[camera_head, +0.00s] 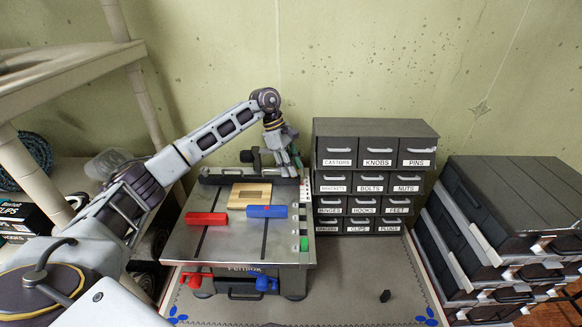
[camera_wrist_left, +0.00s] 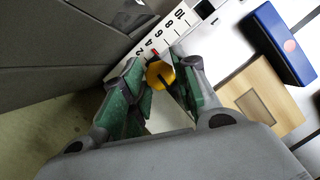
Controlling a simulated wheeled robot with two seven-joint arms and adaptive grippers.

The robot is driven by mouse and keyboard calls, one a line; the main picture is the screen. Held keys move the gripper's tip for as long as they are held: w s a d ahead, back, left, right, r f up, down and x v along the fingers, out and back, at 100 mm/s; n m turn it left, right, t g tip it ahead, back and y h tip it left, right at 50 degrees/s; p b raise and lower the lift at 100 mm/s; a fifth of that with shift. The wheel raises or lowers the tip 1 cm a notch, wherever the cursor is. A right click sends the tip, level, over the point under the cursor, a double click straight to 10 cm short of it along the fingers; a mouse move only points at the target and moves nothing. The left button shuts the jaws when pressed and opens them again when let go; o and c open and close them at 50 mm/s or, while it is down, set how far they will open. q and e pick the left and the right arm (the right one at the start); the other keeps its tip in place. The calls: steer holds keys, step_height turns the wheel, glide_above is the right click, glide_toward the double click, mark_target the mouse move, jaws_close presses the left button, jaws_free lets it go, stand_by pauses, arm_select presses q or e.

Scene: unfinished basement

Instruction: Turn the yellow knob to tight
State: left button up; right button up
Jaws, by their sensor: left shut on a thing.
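The yellow knob (camera_wrist_left: 160,76) shows in the left wrist view between the green-padded fingers of my left gripper (camera_wrist_left: 158,88). The gripper is shut on the knob. A dark line crosses the knob's face. Just beyond it is a white scale (camera_wrist_left: 165,35) with black numbers and a small red mark. In the head view my left gripper (camera_head: 290,160) reaches down at the back right corner of the grey machine table (camera_head: 235,235), and the knob is hidden there. My right gripper is not in view.
On the table lie a wooden piece (camera_head: 243,196), a red block (camera_head: 206,219) and a blue block (camera_head: 266,211). A labelled drawer cabinet (camera_head: 372,165) stands close to the right of my left gripper. Grey cases (camera_head: 500,225) are stacked farther right. The mat's front right is mostly clear.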

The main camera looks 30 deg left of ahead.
arm_select(q)
steer(key=o, duration=1)
steer(key=v, duration=1.2)
